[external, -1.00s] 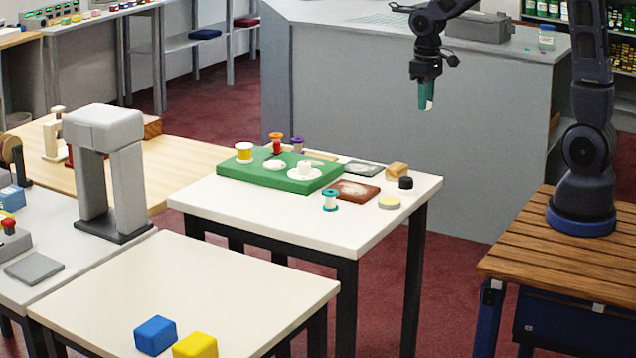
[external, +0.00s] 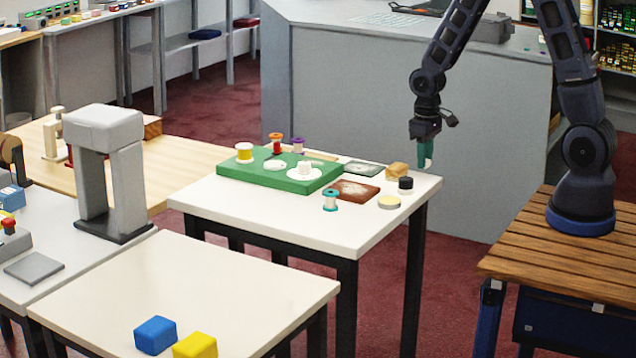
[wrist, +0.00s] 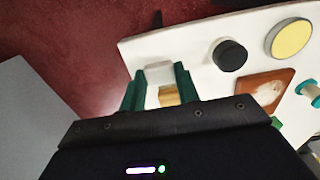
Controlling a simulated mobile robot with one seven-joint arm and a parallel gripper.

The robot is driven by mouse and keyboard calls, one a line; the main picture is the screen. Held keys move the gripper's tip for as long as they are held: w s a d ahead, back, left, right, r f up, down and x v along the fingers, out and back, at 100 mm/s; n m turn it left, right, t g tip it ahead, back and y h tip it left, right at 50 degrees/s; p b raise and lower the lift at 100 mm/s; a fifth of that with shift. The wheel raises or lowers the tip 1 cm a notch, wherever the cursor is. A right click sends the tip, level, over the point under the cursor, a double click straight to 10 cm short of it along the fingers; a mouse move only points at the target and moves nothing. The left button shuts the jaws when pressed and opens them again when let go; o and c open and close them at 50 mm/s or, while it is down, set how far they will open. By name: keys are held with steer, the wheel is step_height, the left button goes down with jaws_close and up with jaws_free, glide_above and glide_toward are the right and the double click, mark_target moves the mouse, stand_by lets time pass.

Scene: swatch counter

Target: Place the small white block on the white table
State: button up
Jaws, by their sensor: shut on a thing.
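My gripper (external: 426,152) hangs at the right back corner of the white table (external: 370,232), higher than its top. Its green fingers are shut on a small white block (wrist: 158,72), which shows between the fingertips in the wrist view. In the external view the block (external: 429,162) is a pale patch by the fingers, partly hidden. In the wrist view the table's white top (wrist: 195,50) reaches under the fingers from the right.
A wooden block (external: 399,170), a black round piece (external: 405,183), a yellow-topped disc (external: 389,202), a brown tile (external: 355,191) and a teal spool (external: 330,201) crowd the table's right side. A green board (external: 240,174) holds several items. The table's front is clear.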

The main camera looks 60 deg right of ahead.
steer(key=shift+f, duration=2)
steer(key=shift+f, duration=0.1)
steer(key=o, duration=0.9)
steer(key=shift+o, duration=0.2)
step_height(320, 180, up, 13)
steer(key=shift+s+f, duration=0.1)
steer(key=shift+f, duration=0.05)
steer(key=s+a+r+t, duration=0.1)
steer(key=s+r+t, duration=0.3)
steer(key=s+r, duration=1.7)
steer(key=shift+s+r+t, duration=0.2)
steer(key=shift+s+t, duration=0.1)
steer(key=shift+s, duration=0.4)
